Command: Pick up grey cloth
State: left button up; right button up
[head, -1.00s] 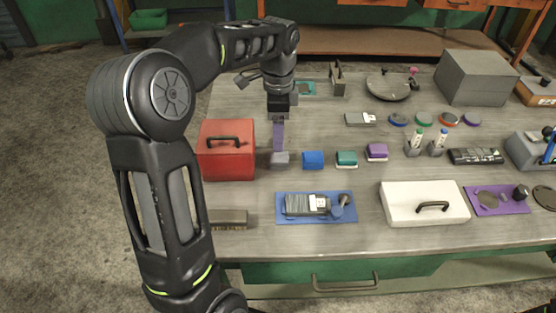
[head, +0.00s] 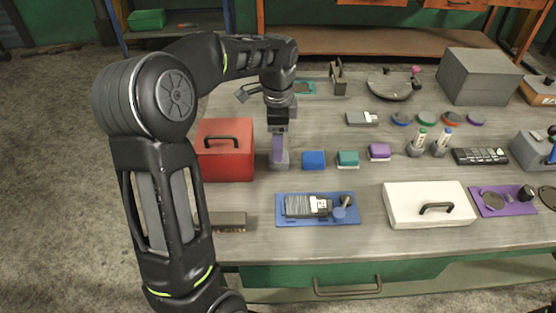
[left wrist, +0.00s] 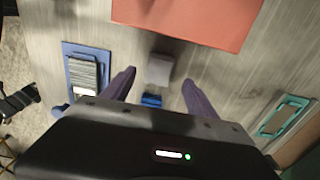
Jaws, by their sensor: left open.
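The grey cloth (head: 283,167) is a small folded block on the table, just right of the red box. It is first in a row with a blue, a teal and a purple cloth, and my finger partly hides it in the head view. My left gripper (head: 278,157) points down right over it, with purple fingers. In the left wrist view, the grey cloth (left wrist: 159,68) lies between the two spread fingertips of the open left gripper (left wrist: 159,77). The fingers do not appear closed on it. My right gripper is out of view.
The red box (head: 226,150) with a black handle stands close left of the cloth. The blue cloth (head: 313,160) is close on the right. A blue mat (head: 284,216) with items and a brush (head: 229,221) lie nearer. Bare table lies between.

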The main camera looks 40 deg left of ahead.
pick_arm(q)
notch_tip(320, 180, down, 5)
jog(key=shift+d+f+p, duration=0.1)
jog(key=shift+p, duration=0.35)
jog(key=shift+c, duration=0.4)
jog(key=c, duration=1.4)
